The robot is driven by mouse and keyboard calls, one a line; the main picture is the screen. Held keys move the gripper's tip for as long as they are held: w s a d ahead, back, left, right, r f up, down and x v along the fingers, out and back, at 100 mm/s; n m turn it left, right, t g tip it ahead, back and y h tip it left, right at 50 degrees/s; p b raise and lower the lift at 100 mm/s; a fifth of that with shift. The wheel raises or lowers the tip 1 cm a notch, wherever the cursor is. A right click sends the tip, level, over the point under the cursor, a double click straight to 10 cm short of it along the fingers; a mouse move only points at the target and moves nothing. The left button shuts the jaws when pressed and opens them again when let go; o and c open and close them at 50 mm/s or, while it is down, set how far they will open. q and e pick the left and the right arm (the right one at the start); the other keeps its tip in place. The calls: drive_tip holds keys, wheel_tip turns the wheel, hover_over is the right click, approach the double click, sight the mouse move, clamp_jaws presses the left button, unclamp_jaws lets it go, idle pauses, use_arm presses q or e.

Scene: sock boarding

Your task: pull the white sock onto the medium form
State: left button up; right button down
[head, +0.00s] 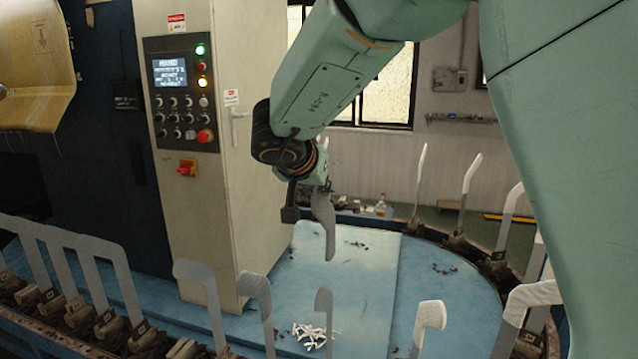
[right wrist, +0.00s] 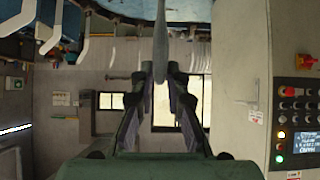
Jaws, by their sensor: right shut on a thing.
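My right gripper (head: 308,198) is in the middle of the head view, above the blue table. It is shut on a limp, grey-looking sock (head: 326,232) that hangs down from it; in this shade I cannot tell that it is white. The right wrist view shows the sock (right wrist: 160,45) between the two fingers (right wrist: 160,90). Several foot-shaped forms stand on the ring, among them a front one (head: 323,312) and one with a pale cover (head: 430,316). I cannot tell which is the medium form. The held sock touches no form. My left gripper is not in view.
A round blue table (head: 375,280) lies inside the ring of forms. A small pile of white scraps (head: 313,334) lies at its front. A control cabinet (head: 185,95) stands at the left. A bottle (head: 381,205) stands at the far edge. The table's middle is mostly clear.

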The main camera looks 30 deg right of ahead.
sight(319, 206)
wheel_tip(319, 206, down, 2)
drive_tip(key=shift+w+f+b, duration=0.1)
drive_tip(key=shift+b, duration=0.5)
drive_tip(key=shift+d+f+b, duration=0.1)
drive_tip(key=shift+f+b, duration=0.4)
drive_tip(key=shift+f, duration=0.45)
drive_tip(key=shift+f+b, duration=0.35)
drive_tip(key=shift+f, duration=0.45)
drive_tip(key=shift+r+p, duration=0.1)
drive_tip(key=shift+p, duration=0.5)
